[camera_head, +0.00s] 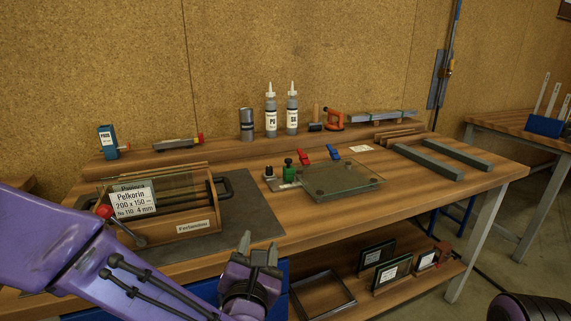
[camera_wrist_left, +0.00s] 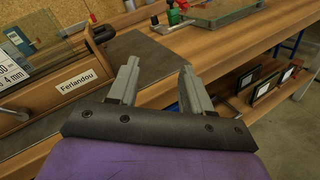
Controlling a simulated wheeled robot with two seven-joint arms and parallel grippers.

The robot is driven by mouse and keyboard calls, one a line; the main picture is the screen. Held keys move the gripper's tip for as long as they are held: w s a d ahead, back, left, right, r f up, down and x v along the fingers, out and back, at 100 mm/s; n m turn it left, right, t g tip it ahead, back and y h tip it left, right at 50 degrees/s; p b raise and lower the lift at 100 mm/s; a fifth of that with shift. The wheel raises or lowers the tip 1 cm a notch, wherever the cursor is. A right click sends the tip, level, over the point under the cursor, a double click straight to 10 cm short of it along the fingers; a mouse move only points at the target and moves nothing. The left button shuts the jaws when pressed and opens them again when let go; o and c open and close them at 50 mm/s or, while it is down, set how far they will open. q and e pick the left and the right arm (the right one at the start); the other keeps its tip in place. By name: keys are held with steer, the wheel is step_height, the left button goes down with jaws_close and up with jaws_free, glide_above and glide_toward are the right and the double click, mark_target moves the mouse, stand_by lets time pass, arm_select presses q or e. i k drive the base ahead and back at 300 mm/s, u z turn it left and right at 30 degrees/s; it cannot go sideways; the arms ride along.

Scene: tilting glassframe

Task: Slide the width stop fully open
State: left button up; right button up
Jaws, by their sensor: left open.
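A small stop with a green knob (camera_head: 289,170) stands on a pale metal strip at the left edge of a flat glass plate (camera_head: 345,178). I cannot tell for certain that it is the width stop. The green knob also shows at the top of the left wrist view (camera_wrist_left: 174,17). The wooden tilting frame (camera_head: 196,228), labelled Ferlandou, stands on the left of the bench with a glass pane and a white card. My left gripper (camera_head: 259,243) is open and empty in front of the bench edge, apart from both. My right gripper is not visible.
A lever with a red ball (camera_head: 104,211) is at the frame's left front. Red (camera_head: 304,153) and blue (camera_head: 333,152) clips lie behind the glass plate. Bottles stand on the rear shelf. Grey bars (camera_head: 428,161) lie right. Bare dark mat (camera_head: 258,215) lies between frame and glass plate.

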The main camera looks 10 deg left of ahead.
mark_target(288, 171)
steer(key=i, duration=0.95)
steer(key=z, duration=0.05)
